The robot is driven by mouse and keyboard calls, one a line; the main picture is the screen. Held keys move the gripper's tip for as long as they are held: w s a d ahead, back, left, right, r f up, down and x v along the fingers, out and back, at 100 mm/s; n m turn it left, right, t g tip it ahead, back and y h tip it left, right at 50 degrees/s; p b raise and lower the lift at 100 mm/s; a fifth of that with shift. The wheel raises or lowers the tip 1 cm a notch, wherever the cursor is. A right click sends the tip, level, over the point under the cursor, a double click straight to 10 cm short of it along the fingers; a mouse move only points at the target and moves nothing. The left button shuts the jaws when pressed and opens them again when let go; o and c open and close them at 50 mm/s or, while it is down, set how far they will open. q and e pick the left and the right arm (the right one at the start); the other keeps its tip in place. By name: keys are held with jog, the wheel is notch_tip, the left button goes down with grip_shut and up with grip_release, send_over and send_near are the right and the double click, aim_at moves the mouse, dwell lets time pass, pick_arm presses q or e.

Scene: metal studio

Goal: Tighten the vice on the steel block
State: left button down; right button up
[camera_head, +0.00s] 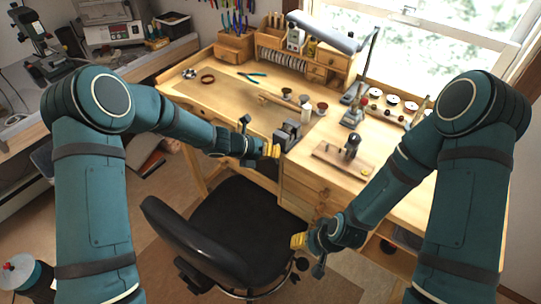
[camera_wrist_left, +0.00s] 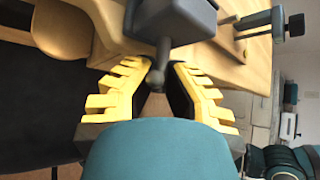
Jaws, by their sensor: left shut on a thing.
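The grey metal vice (camera_head: 287,135) sits at the front edge of the wooden bench. In the left wrist view the dark vice body (camera_wrist_left: 172,20) is at the top, and its handle (camera_wrist_left: 162,58), a rod with a ball end, points down between the yellow fingers. My left gripper (camera_head: 274,150) is at the front of the vice, shut on the handle; it also shows in the left wrist view (camera_wrist_left: 156,72). I cannot clearly make out the steel block between the jaws. My right gripper (camera_head: 298,241) is low, in front of the bench drawers and away from the vice; its opening is unclear.
A black chair (camera_head: 232,232) stands below my left gripper. A small tool on a wooden base (camera_head: 330,161) is right of the vice. Pliers (camera_head: 252,78), small jars (camera_head: 304,100) and a lamp (camera_head: 325,30) are farther back on the bench.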

pick_arm(q)
jog(key=shift+s+d+m+y+b, duration=0.1)
jog(key=shift+m+y+b, duration=0.3)
jog(key=shift+y+b, duration=0.3)
jog(key=c, duration=1)
grip_release()
jog(key=shift+s+a+r, duration=0.1)
jog(key=shift+a+r, duration=0.3)
jog(key=shift+a, duration=0.05)
jog(key=v, duration=1)
jog(key=shift+s+a+r, duration=0.15)
jog(key=shift+s+a, duration=0.05)
jog(key=shift+s, duration=0.2)
